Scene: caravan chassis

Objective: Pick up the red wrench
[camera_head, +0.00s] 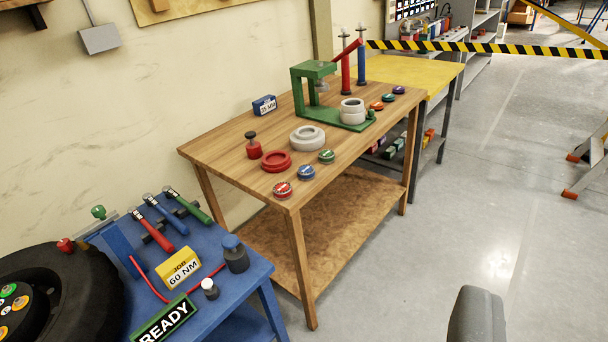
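The red wrench (158,233) has a red handle and a silver head. It lies on a dark rack on the blue table (230,292) at the lower left. A blue wrench (166,214) and a green wrench (194,207) lie beside it to the right, roughly parallel. A dark grey rounded part of mine, possibly of my gripper (478,317), shows at the lower right edge. It is far from the wrenches. Its fingertips are not visible, so I cannot tell whether it is open or holds anything.
The blue table also holds a yellow "JOB 60 NM" sign (179,268), a green READY sign (163,322) and a dark weight (235,255). A tire (95,290) is at left. A wooden table (225,150) stands behind.

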